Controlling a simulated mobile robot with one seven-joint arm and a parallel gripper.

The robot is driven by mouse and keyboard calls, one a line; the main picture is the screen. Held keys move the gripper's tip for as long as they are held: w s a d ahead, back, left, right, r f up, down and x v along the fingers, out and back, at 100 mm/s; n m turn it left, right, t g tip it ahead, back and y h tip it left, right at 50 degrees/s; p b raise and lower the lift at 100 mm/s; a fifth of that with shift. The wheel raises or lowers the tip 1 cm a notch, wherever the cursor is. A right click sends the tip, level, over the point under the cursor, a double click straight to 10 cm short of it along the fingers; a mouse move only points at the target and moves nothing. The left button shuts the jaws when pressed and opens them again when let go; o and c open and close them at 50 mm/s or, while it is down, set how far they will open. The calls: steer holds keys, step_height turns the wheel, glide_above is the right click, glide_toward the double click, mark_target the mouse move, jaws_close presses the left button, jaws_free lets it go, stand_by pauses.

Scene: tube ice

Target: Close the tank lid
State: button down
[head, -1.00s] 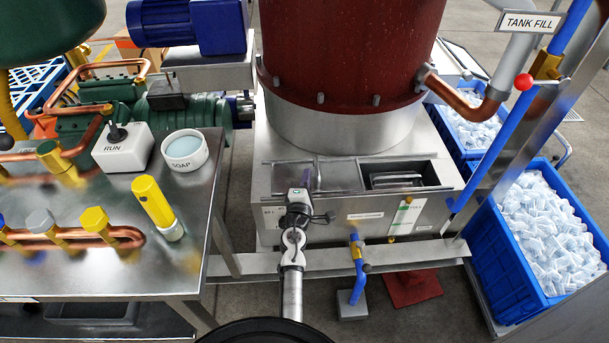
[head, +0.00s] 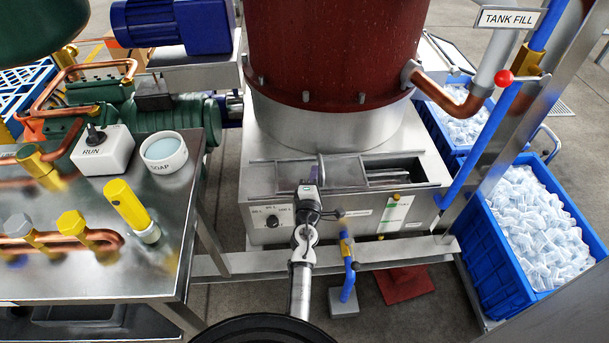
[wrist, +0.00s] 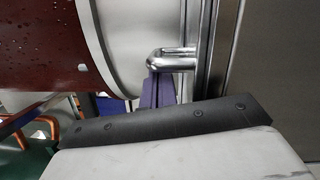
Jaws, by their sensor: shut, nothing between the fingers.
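The steel tank (head: 365,212) stands under the dark red drum, with a rectangular opening (head: 392,172) in its top. A grey strip lies across the opening; I cannot tell the lid's exact angle. My gripper (head: 319,172) is at the left part of the tank top, beside the opening. In the wrist view its purple fingers (wrist: 160,90) are shut and empty, close below a shiny bent metal handle (wrist: 172,64) on a steel edge. I cannot tell whether they touch. My wrist hides part of the tank front.
The red drum (head: 335,50) rises just behind the tank top. A blue pipe (head: 480,145) and a blue crate of ice (head: 535,225) are at the right. A steel table (head: 70,265) with a soap dish (head: 164,150) is at the left. A small blue valve pipe (head: 348,270) stands below the tank.

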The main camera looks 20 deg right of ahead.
steer(key=s+d+p, duration=0.2)
steer(key=s+d, duration=0.1)
steer(key=d, duration=0.7)
steer(key=s+d+p, duration=0.2)
steer(key=s+d, duration=0.1)
steer(key=d, duration=0.8)
steer(key=shift+s+r, duration=0.1)
steer(key=shift+s, duration=0.05)
